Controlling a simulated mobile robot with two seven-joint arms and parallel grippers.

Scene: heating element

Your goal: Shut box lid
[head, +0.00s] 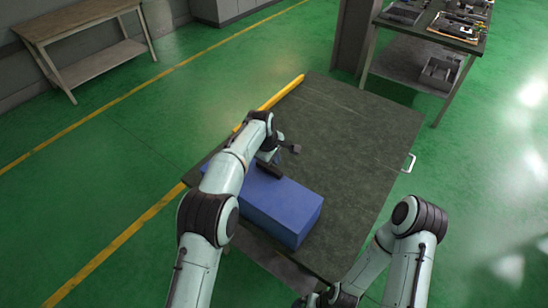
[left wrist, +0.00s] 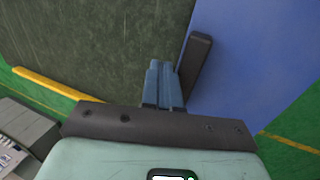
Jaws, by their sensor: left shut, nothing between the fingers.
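A blue box (head: 268,208) sits near the front left of the dark table. Its visible top looks flat and closed, with no opening showing; my left arm hides its left part. My left gripper (head: 275,158) is at the box's far edge, shut and empty. In the left wrist view, the shut fingers (left wrist: 165,82) are beside the blue box surface (left wrist: 250,60). A dark bar (left wrist: 193,66) stands next to them, against the blue; I cannot tell whether they touch. My right gripper (head: 318,299) is at the bottom edge of the head view, mostly hidden.
The dark table top (head: 350,140) is clear beyond and right of the box. A white handle (head: 409,163) is on its right edge. A workbench with tools (head: 455,27) stands at the back right, a wooden bench (head: 85,25) at the back left.

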